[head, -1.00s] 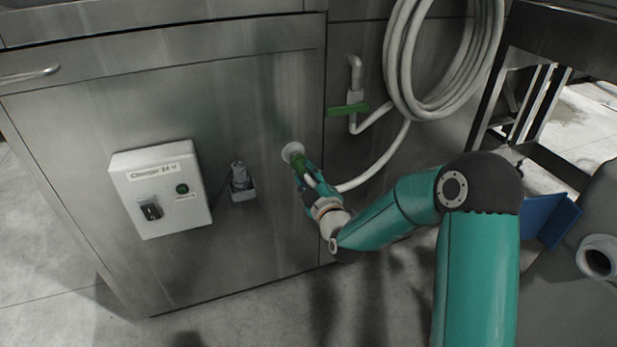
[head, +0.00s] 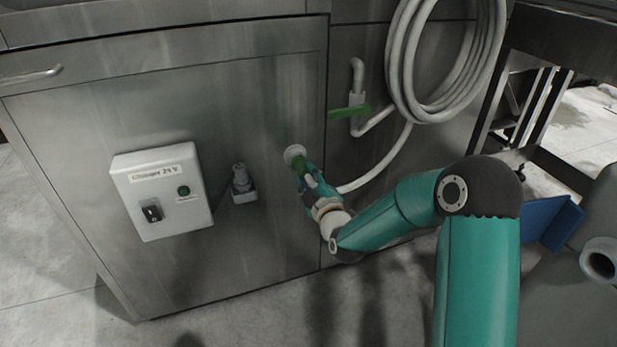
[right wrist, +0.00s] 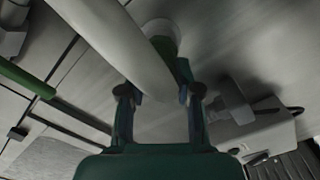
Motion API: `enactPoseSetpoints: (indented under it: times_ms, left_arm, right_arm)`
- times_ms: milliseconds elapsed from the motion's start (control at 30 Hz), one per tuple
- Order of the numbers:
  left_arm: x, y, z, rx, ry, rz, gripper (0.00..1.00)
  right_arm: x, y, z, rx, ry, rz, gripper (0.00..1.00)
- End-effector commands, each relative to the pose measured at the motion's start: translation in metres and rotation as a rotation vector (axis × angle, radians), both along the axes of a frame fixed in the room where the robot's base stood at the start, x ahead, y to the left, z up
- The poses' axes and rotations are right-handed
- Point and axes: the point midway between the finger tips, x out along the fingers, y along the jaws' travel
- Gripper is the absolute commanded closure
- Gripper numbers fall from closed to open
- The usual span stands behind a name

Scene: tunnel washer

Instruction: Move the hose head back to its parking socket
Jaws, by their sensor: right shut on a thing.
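The green hose head (head: 300,163) points at a round white socket (head: 293,152) on the steel cabinet front. Its tip meets or overlaps the socket ring; I cannot tell how far in it sits. My right gripper (head: 306,177) is shut on the hose head. In the right wrist view, the fingers (right wrist: 160,97) stand either side of it, the green head (right wrist: 168,50) shows beyond them, and the white hose (right wrist: 115,45) covers much of it. The white ring (right wrist: 160,27) shows past the head. My left gripper is out of view.
A charger box (head: 162,190) and a grey plug in a holder (head: 241,187) are left of the socket. A green-handled valve (head: 348,111) and the coiled white hose (head: 399,75) are at upper right. A blue object (head: 545,222) lies at right.

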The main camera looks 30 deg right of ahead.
Motion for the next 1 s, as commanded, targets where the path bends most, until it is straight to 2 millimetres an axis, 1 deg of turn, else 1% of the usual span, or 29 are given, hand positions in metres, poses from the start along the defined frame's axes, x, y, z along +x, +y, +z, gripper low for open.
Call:
enactPoseSetpoints:
  times_ms: [267, 300, 433, 467, 767, 867, 1000]
  left_arm:
    - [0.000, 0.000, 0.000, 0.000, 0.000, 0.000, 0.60]
    - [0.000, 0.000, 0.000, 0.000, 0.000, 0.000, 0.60]
    - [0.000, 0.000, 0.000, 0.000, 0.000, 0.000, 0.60]
    - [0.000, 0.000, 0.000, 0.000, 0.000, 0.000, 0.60]
    - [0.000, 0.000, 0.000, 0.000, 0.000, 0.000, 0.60]
    - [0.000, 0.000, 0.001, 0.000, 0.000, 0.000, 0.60]
    - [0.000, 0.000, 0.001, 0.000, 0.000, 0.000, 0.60]
  right_arm:
    - [0.000, 0.000, 0.001, -0.001, -0.002, 0.000, 1.00]
    - [0.000, 0.000, 0.001, -0.001, -0.002, 0.000, 0.62]
    - [0.000, 0.000, 0.001, -0.001, -0.002, 0.000, 0.40]
    - [0.000, 0.000, 0.001, 0.000, -0.001, 0.000, 0.38]
    - [-0.001, 0.000, 0.000, 0.000, 0.000, 0.000, 0.38]
    - [-0.006, 0.001, 0.000, 0.000, 0.000, 0.000, 0.38]
    - [-0.022, 0.005, 0.000, 0.000, 0.001, 0.000, 0.38]
